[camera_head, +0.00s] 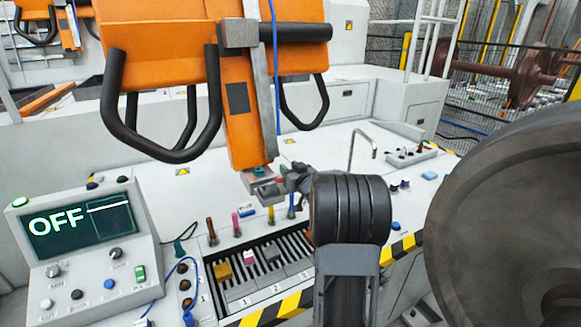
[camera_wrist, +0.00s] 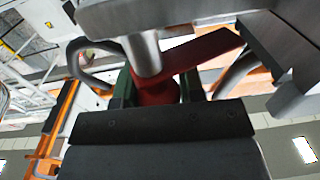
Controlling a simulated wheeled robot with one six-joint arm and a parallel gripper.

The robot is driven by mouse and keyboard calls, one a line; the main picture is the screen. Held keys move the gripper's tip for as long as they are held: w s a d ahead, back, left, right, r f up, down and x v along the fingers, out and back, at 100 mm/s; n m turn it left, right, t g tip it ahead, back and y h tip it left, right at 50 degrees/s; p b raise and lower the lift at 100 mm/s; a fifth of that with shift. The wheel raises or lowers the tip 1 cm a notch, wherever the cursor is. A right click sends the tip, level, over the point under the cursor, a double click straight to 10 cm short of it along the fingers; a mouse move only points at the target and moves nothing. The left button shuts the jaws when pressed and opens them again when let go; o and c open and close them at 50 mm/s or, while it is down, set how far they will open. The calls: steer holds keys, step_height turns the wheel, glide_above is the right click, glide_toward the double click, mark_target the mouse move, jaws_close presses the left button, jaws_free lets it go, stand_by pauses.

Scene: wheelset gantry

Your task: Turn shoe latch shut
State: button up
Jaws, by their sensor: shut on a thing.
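A red latch (camera_wrist: 205,58) shows in the wrist view as a flat bar slanting up to the right from a red hub around a grey pin (camera_wrist: 143,55). My gripper (camera_wrist: 157,92) has green-lined fingers on both sides of the red hub and is shut on it. In the head view my gripper (camera_head: 287,184) is at the grey shoe (camera_head: 262,184) at the bottom of the orange gantry arm (camera_head: 243,130). The latch is hard to make out there, as my gripper and wrist cover that spot.
Below is a bench with a slotted rack (camera_head: 265,268) and several coloured pegs. An OFF screen panel (camera_head: 80,228) stands at left. Black handle loops (camera_head: 165,145) hang from the gantry. A large dark wheel (camera_head: 510,200) fills the right side. A bent metal tube (camera_head: 362,137) rises behind my wrist.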

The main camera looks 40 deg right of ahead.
steer(key=shift+a+n+g+y+p, duration=0.15)
steer(key=shift+n+y+p, duration=0.65)
steer(key=shift+y, duration=0.7)
steer(key=shift+a+n+g+y+p, duration=0.15)
steer(key=shift+n+y+p, duration=0.35)
steer(key=shift+n+y, duration=0.8)
steer(key=shift+y, duration=0.5)
steer(key=o, duration=0.9)
steer(key=shift+s, duration=0.1)
steer(key=b+v, duration=0.2)
steer(key=v, duration=1.1)
steer(key=shift+s+d+b, duration=0.1)
steer(key=shift+s+b, duration=0.25)
